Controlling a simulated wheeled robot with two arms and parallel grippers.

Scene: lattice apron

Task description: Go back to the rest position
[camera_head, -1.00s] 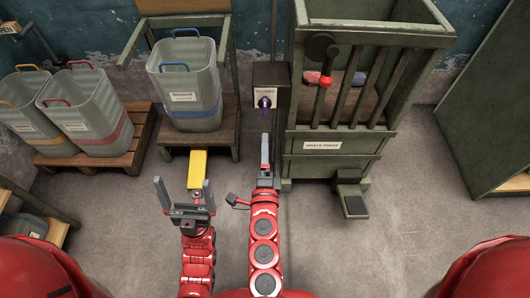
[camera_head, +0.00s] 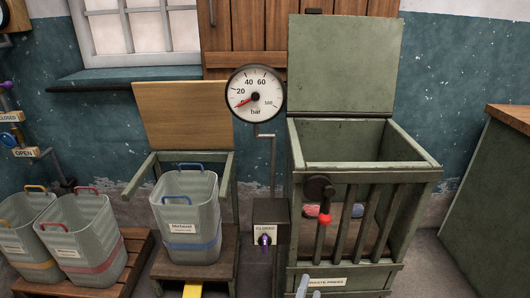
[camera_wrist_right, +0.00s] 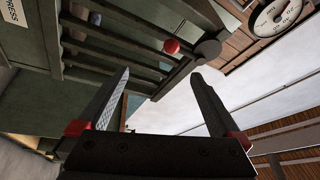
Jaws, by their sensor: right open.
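My right gripper (camera_head: 309,290) shows only as grey fingertips at the bottom edge of the head view, in front of the waste press's label. In the right wrist view its two fingers (camera_wrist_right: 159,73) stand wide apart with nothing between them. The slatted front of the green waste press (camera_wrist_right: 120,45) and its red-knobbed lever (camera_wrist_right: 171,47) lie beyond the fingers, and I see no contact. My left gripper is outside both current views.
The green waste press (camera_head: 365,168) has its lid (camera_head: 343,65) raised. A purple-knobbed valve box (camera_head: 269,222) and a gauge (camera_head: 256,93) reading near zero are left of it. A grey bin (camera_head: 186,215) stands on a wooden stand, with two more bins at left. A cabinet (camera_head: 490,190) is at right.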

